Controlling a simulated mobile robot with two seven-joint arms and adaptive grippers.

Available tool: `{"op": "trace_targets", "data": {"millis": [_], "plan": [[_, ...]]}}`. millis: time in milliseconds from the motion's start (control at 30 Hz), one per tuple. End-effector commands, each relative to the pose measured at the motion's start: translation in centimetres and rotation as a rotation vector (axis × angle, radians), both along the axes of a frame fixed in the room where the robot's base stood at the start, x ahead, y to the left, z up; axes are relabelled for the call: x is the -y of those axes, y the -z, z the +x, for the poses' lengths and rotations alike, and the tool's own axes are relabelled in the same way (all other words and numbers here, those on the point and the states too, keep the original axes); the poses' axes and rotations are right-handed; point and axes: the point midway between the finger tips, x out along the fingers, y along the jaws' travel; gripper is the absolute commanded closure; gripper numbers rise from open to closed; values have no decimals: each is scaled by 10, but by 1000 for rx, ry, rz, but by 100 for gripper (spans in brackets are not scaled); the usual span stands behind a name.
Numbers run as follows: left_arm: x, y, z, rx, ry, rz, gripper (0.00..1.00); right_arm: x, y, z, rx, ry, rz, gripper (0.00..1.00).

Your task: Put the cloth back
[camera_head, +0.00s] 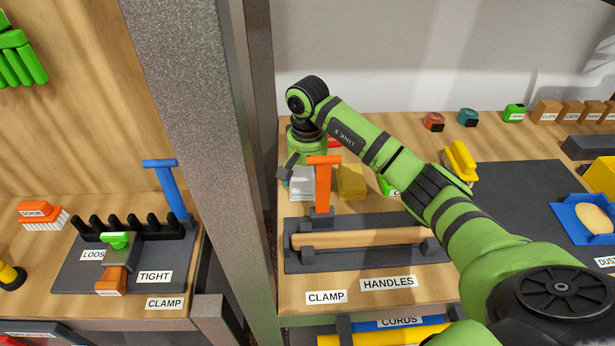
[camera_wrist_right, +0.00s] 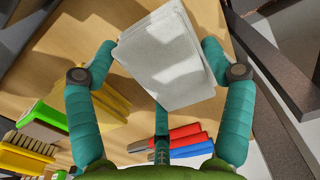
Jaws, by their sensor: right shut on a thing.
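The cloth (camera_wrist_right: 168,58) looks like a pale grey-white folded stack. In the right wrist view it sits between the teal fingers of my right gripper (camera_wrist_right: 160,60), which is shut on it. In the head view the cloth (camera_head: 302,184) shows below the wrist, behind the orange-handled clamp, at the left end of the right-hand bench. My right gripper (camera_head: 300,165) is partly hidden there by its own wrist. I cannot tell whether the cloth touches the bench. My left gripper is not in view.
A yellow block (camera_head: 351,182) stands just right of the cloth. A grey post (camera_head: 200,110) rises at left. Red and blue handles (camera_wrist_right: 185,143) lie near the gripper.

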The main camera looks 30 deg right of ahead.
Motion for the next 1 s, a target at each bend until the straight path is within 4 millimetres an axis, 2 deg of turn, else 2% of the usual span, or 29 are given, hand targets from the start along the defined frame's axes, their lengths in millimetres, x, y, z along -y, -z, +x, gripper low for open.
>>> {"op": "trace_targets", "data": {"millis": [300,333,367,833,1000], "plan": [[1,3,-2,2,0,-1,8,1,3,0,-1,0,-2,45],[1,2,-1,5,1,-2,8,1,3,0,0,0,-1,7],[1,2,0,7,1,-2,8,1,3,0,0,0,-1,0],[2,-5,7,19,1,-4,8,0,-2,0,-1,0,0,0],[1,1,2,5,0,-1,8,1,-31,1,6,0,-2,0]]}}
